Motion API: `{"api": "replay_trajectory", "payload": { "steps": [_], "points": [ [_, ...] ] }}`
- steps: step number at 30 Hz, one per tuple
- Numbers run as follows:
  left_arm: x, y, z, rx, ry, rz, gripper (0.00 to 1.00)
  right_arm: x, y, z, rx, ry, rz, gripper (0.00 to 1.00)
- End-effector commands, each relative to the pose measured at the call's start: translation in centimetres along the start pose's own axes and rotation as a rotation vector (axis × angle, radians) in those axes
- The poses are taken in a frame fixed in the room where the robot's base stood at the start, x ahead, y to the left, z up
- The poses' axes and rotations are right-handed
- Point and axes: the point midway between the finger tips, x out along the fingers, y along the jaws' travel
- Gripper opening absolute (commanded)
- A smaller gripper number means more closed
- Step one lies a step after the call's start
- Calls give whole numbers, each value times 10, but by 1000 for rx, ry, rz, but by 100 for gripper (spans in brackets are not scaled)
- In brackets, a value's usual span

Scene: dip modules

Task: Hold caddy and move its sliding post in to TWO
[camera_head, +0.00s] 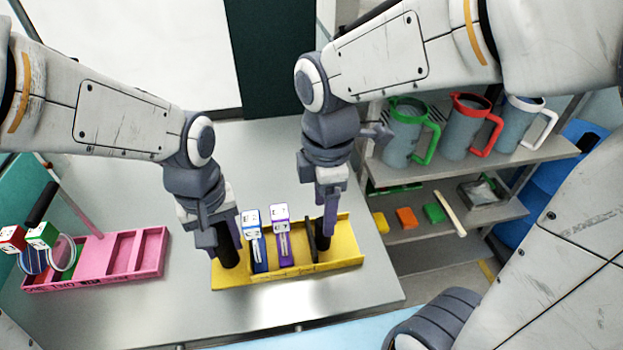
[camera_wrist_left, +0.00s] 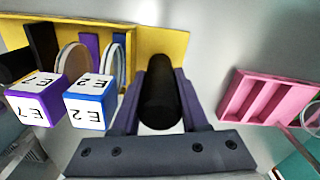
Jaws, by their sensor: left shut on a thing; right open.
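The yellow caddy (camera_head: 345,258) stands on the table and also shows in the left wrist view (camera_wrist_left: 165,42). My left gripper (camera_head: 226,246) is shut on a black upright grip (camera_wrist_left: 160,95) at the caddy's left end. My right gripper (camera_head: 327,222) is open, low over the right part of the caddy, at a dark upright piece beside a thin black divider (camera_head: 311,238). I cannot tell which of these is the sliding post. A blue module with cube E2 (camera_head: 251,218) and a purple module with cube E7 (camera_head: 280,212) stand between the grippers. The caddy's front marks are unreadable.
A pink caddy (camera_head: 153,262) stands at the left with modules bearing red (camera_head: 11,238) and green (camera_head: 41,235) cubes. A shelf (camera_head: 400,232) at the right holds jugs, coloured blocks and a tray. The table in front of the yellow caddy is clear.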

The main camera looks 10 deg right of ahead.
Motion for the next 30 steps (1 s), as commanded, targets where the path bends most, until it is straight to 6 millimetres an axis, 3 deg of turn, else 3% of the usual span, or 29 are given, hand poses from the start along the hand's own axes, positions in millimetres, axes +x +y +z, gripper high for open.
{"api": "replay_trajectory", "payload": {
  "steps": [3, 9, 19, 24, 25, 30],
  "points": [
    [0, 0, 0, 1, -1, -1, 0, 20, -1, 0, 0, -1, -4, 69],
    [0, 0, 0, 1, -1, -2, 0, 39, 0, 0, 1, 0, -2, 69],
    [0, 0, 0, 1, -1, -2, 0, 41, 0, 0, 1, 1, 1, 69],
    [0, 0, 0, 1, -1, -2, 0, 41, 0, 0, 1, 1, 1, 4],
    [0, 0, 0, 1, -1, -2, 0, 41, 0, 0, 1, 1, 1, 0],
    [0, 0, 0, 1, -1, -2, 0, 41, 0, 0, 1, 1, 1, 0]
  ]
}}
